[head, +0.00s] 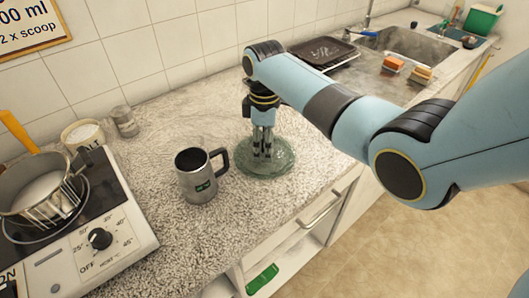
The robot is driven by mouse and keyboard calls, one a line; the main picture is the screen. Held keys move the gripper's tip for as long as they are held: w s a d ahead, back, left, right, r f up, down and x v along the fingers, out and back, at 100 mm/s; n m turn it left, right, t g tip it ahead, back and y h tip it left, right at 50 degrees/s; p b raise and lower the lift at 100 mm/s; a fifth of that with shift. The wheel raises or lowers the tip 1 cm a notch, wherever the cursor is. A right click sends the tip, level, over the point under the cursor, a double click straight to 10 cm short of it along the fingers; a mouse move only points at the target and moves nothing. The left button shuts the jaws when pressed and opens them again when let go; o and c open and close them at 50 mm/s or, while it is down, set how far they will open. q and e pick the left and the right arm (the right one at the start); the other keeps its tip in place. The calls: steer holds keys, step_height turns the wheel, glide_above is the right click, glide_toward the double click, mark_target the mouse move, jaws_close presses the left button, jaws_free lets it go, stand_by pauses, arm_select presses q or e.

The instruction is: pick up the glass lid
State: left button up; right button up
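The glass lid (283,165) is a round, greenish, see-through disc. It lies flat on the speckled countertop, right of the steel mug. My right gripper (262,154) points straight down over the middle of the lid, with its fingers close together at the lid's centre. The fingers hide the knob, so I cannot tell whether they are shut on it or just around it. The lid appears to rest on the counter. My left gripper is not in view.
A steel mug (197,184) with a dark handle stands close left of the lid. A saucepan (38,190) sits on the hotplate (125,242) at the left. A salt tub (82,134) and a small glass jar (124,121) stand behind. The counter's front edge is near the lid.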

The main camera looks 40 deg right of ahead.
jaws_close()
steer(key=shift+r, duration=0.1)
